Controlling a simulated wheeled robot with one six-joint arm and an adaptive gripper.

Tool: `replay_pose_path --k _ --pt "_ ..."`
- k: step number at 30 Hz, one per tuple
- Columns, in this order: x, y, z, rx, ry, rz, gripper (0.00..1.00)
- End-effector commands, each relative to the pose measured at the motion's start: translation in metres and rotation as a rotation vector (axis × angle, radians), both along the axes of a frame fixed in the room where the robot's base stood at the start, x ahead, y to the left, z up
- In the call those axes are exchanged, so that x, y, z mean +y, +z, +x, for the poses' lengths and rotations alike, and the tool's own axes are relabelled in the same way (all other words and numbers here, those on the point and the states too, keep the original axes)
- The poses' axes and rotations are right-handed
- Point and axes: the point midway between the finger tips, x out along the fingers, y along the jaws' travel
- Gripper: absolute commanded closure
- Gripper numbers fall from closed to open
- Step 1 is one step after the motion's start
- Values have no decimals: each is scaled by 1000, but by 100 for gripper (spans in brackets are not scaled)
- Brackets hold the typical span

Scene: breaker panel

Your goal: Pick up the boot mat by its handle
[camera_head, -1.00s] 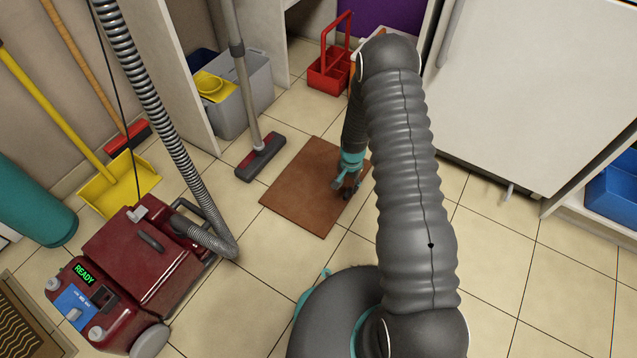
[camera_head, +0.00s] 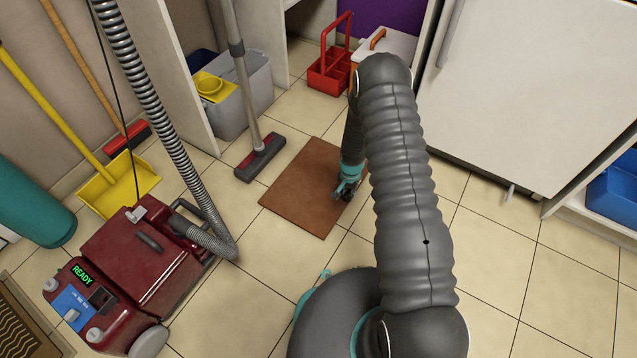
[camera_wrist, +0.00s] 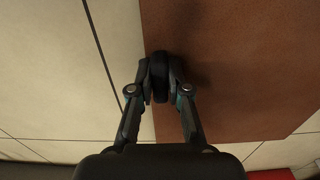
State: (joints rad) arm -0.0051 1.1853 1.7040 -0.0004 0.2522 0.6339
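The boot mat (camera_head: 303,188) is a flat brown rectangle lying on the tiled floor in the head view. It also fills the upper right of the wrist view (camera_wrist: 235,70). Its dark handle (camera_wrist: 160,78) stands at the mat's edge in the wrist view. My gripper (camera_wrist: 160,72) has one finger on each side of the handle, and both fingertips appear to press against it. In the head view my gripper (camera_head: 346,192) is low over the mat's right part, and my arm hides the mat's right corner.
A red caddy (camera_head: 330,72) and a grey bin (camera_head: 238,95) stand behind. A red floor machine (camera_head: 140,255) is at left, a white cabinet (camera_head: 530,90) at right. Floor in front of the mat is clear.

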Motion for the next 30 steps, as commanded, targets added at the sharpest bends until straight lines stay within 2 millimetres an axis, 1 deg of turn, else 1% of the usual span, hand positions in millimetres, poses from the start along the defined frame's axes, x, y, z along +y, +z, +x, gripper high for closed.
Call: replay_pose_path --k 12,16,20,24,26,30 --pt "0 1 1 -2 0 0 100" --pt "0 6 1 -3 0 0 100" --pt "0 22 1 -3 0 0 100" --pt "0 47 1 -5 0 0 100" --pt "-11 52 -10 0 -3 0 100" --pt "-30 68 -30 -1 -4 0 100"
